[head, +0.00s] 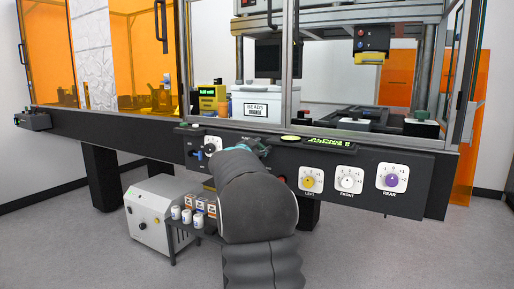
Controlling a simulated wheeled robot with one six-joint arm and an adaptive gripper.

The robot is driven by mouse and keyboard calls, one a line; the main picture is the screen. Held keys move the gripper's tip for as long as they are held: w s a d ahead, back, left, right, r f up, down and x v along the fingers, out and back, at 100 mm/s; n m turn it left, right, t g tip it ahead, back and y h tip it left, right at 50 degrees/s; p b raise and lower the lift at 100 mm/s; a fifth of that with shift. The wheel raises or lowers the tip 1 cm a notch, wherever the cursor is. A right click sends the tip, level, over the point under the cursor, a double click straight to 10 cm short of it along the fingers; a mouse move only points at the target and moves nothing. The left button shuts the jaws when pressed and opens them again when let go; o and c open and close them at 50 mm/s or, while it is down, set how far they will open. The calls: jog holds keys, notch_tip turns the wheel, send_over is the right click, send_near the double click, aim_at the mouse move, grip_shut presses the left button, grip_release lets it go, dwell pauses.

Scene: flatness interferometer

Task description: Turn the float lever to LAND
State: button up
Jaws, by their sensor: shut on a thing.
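My gripper (252,146) is at the dark front panel, just left of the green display, and mostly hidden behind my own grey arm. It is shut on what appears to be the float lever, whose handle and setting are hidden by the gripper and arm. The FLOAT and LAND markings cannot be read here.
The panel carries a white-faced dial (212,143), a green display (327,142), and the LEFT (311,180), FRONT (348,180) and REAR (392,178) dials. A low shelf (186,228) with small containers and a white cabinet (150,215) stand below.

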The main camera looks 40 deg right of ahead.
aim_at(273, 160)
jog(key=f+m+b, duration=0.1)
jog(key=m, duration=0.1)
jog(key=s+f+m+b, duration=0.1)
jog(key=m, duration=0.1)
jog(key=s+d+f+m+b, duration=0.1)
jog(key=m+b, duration=0.1)
jog(key=shift+s, duration=0.15)
jog(key=m+b, duration=0.1)
jog(key=m, duration=0.1)
jog(key=f+m+b, duration=0.1)
jog(key=b, duration=0.1)
jog(key=shift+s+d+f+m, duration=0.1)
jog(key=shift+s+f+m, duration=0.1)
jog(key=shift+s+m, duration=0.15)
jog(key=shift+f+m+b, duration=0.55)
jog(key=shift+m+b, duration=0.35)
jog(key=shift+m, duration=0.35)
jog(key=o, duration=1.2)
jog(key=shift+c, duration=0.2)
